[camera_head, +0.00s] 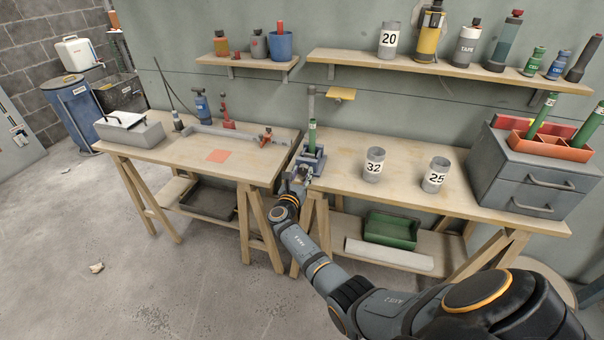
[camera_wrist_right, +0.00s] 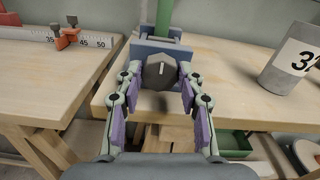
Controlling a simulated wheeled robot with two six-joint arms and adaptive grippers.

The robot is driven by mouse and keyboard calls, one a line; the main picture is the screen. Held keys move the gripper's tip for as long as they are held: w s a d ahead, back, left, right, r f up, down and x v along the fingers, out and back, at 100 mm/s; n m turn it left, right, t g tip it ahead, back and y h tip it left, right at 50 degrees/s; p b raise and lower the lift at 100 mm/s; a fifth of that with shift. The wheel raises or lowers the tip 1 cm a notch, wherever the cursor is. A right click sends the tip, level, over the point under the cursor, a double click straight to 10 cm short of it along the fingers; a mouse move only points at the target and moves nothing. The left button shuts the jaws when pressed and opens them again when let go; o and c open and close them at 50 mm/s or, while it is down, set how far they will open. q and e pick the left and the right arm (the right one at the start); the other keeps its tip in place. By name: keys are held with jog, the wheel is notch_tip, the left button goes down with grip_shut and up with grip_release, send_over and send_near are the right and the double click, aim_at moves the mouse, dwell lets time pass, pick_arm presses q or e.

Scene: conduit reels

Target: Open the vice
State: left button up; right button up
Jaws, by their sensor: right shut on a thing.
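The blue vice (camera_head: 311,160) sits at the left front edge of the right workbench. A green upright tube (camera_head: 312,136) stands in it, and the tube also shows in the right wrist view (camera_wrist_right: 163,18). In that view the vice body (camera_wrist_right: 148,46) is straight ahead, with a dark faceted knob (camera_wrist_right: 159,72) at its front. My right gripper (camera_wrist_right: 160,78) is shut on the knob, one finger on each side. In the head view my right gripper (camera_head: 295,180) is at the vice's front. Whether the vice jaws touch the tube is too small to tell. My left gripper is not in view.
Cans marked 32 (camera_head: 374,165) and 25 (camera_head: 435,175) stand right of the vice. A grey drawer cabinet (camera_head: 530,172) is at the bench's right end. The left workbench (camera_head: 160,157) holds a long ruler fence (camera_head: 225,134). Shelves hang above. Floor at left is open.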

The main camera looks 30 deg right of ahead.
jog(key=shift+f, duration=0.2)
jog(key=o, duration=0.9)
jog(key=shift+o, duration=1.3)
jog(key=shift+r, duration=0.1)
jog(key=shift+s+a, duration=0.1)
jog(key=v, duration=1.1)
jog(key=shift+s+a, duration=0.25)
jog(key=shift+a, duration=0.1)
